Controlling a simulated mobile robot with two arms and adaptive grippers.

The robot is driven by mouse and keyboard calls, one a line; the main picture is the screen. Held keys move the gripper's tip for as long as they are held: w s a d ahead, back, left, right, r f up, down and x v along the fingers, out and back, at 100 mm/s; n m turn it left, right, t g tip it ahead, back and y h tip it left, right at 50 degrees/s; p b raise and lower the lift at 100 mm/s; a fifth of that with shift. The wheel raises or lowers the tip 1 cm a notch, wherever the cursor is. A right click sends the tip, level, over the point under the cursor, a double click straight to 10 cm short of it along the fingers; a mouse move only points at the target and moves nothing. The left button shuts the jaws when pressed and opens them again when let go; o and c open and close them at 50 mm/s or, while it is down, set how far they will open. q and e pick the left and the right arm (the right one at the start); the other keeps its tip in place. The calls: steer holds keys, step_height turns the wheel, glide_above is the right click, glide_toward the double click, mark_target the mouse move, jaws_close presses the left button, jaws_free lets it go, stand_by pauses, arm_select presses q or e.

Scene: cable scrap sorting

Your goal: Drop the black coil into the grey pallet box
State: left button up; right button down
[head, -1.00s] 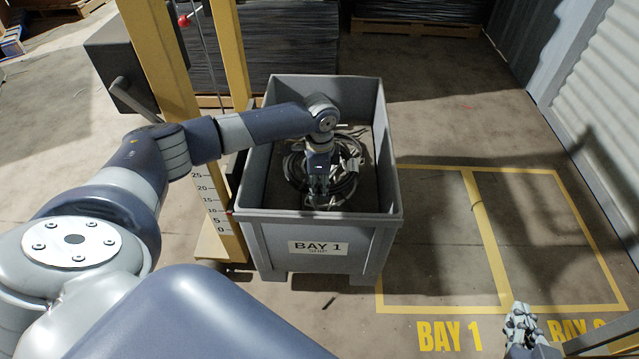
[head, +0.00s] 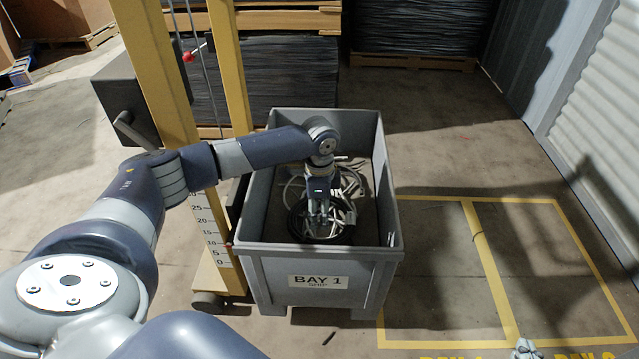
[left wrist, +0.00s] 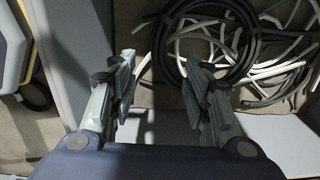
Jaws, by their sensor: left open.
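The black coil (left wrist: 252,30) lies inside the grey pallet box (head: 318,266), on a bed of loose pale and dark cable. In the head view the coil (head: 296,226) shows as a dark ring near the front of the box, partly hidden by my left gripper. My left gripper (head: 318,214) points down inside the box, over the coil. In the left wrist view the gripper (left wrist: 160,85) has its fingers spread, with nothing between them; the coil lies beyond the fingertips. My right gripper (head: 527,350) is cut off at the bottom right edge, and its fingers are unclear.
A yellow mast (head: 160,100) with a height scale (head: 212,232) stands close against the box's left side. Yellow floor markings (head: 478,240) outline empty bays to the right. Black stacked goods (head: 415,30) stand at the back.

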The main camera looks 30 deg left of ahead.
arm_select(q)
step_height(320, 180, up, 10)
steer(key=p, duration=0.3)
steer(key=shift+r, duration=0.15)
arm_select(e)
steer(key=s+d+f+g+h, duration=0.1)
steer(key=s+d+f+g, duration=0.1)
steer(key=s, duration=0.5)
steer(key=s+d+f+g+h, duration=0.1)
steer(key=s+d+f+g, duration=0.1)
steer(key=s+f+g, duration=0.3)
steer(key=shift+s+d+g, duration=0.35)
steer(key=shift+s+g, duration=0.15)
steer(key=shift+s, duration=0.45)
arm_select(q)
steer(key=shift+s, duration=0.1)
